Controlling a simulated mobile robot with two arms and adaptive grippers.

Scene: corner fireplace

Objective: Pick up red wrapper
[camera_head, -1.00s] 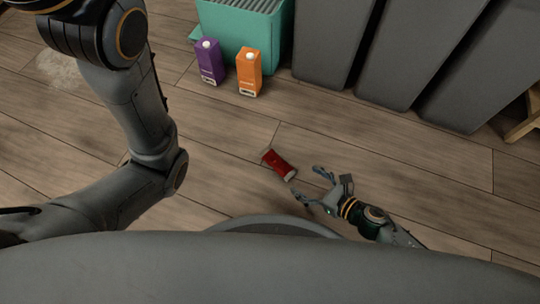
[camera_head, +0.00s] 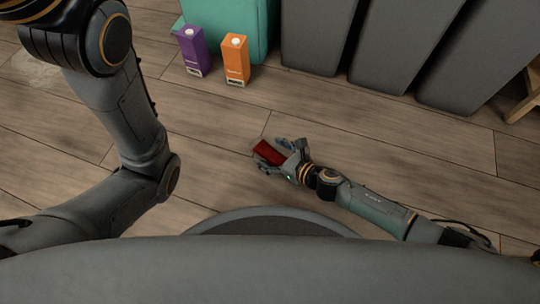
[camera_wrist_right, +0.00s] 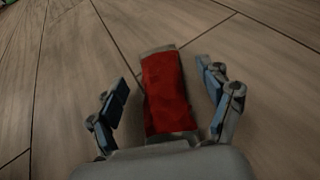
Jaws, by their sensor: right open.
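The red wrapper (camera_head: 268,153) lies on the wooden floor in the head view, a short red packet with pale ends. My right gripper (camera_head: 274,157) is at it, one finger on each side. In the right wrist view the red wrapper (camera_wrist_right: 166,92) lies lengthwise between the spread fingers of the right gripper (camera_wrist_right: 166,95). Gaps show between the fingers and the wrapper, so the gripper is open. The wrapper's near end meets the edge of the gripper's palm in the picture; I cannot tell if they touch. My left arm shows at the left, but its gripper is out of view.
A purple carton (camera_head: 193,52) and an orange carton (camera_head: 236,60) stand upright beyond the wrapper, before a teal container (camera_head: 238,20). Dark grey blocks (camera_head: 400,50) stand at the back right. A wooden piece (camera_head: 525,100) is at the right edge. The floor around the wrapper is clear.

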